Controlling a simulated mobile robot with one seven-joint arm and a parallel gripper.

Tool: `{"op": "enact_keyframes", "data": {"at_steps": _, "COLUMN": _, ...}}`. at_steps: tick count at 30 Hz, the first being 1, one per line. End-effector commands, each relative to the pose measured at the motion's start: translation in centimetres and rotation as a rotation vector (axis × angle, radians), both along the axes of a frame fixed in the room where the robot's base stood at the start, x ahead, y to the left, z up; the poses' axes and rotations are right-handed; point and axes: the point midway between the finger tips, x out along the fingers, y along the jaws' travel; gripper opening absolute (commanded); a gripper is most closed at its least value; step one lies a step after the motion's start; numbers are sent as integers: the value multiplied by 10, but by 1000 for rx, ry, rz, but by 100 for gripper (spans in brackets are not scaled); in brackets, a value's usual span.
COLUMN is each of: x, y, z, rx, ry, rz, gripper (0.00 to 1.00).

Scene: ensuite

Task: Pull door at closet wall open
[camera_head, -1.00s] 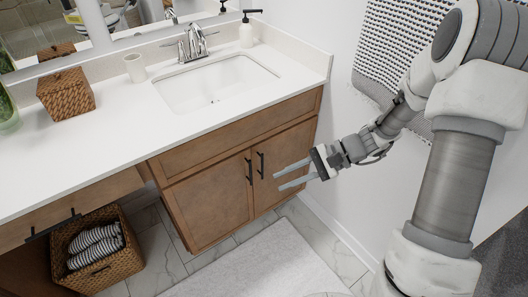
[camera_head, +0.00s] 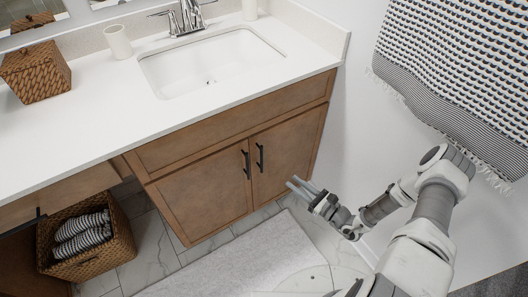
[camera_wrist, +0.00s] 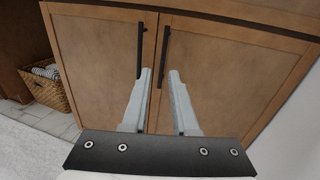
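A brown wooden sink cabinet has a left door (camera_head: 207,199) and a right door (camera_head: 288,153), both shut. Each carries a black vertical bar handle near the middle seam: the left handle (camera_head: 246,165) and the right handle (camera_head: 260,157). In the wrist view the left handle (camera_wrist: 141,50) and right handle (camera_wrist: 163,57) stand beyond the fingertips. My gripper (camera_head: 294,184) is in front of the right door, low and to the right of the handles. In the wrist view my gripper (camera_wrist: 160,72) is open, its two fingers apart with nothing between them.
A white counter (camera_head: 105,135) with a sink (camera_head: 210,62) overhangs the cabinet. A wicker basket (camera_head: 122,243) with striped towels stands at left. A pale rug (camera_head: 240,262) lies in front. A towel (camera_head: 450,75) hangs on the right wall, near my arm.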

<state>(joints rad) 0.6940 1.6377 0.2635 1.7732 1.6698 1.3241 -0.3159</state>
Motion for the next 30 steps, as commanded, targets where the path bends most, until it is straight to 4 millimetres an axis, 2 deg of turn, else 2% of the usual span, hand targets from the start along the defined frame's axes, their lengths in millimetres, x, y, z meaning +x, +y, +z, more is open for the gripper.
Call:
{"op": "enact_keyframes", "data": {"at_steps": 3, "x": -1, "y": -1, "z": -12, "rx": 19, "ry": 16, "rz": -38, "gripper": 27}}
{"op": "enact_keyframes", "data": {"at_steps": 8, "x": 7, "y": 7, "z": -14, "rx": 22, "ry": 19, "rz": -43, "gripper": 27}}
{"op": "enact_keyframes", "data": {"at_steps": 24, "x": 85, "y": 88, "z": -15, "rx": 20, "ry": 18, "rz": -38, "gripper": 27}}
{"op": "enact_keyframes", "data": {"at_steps": 30, "x": 108, "y": 111, "z": -15, "rx": 19, "ry": 18, "rz": -38, "gripper": 27}}
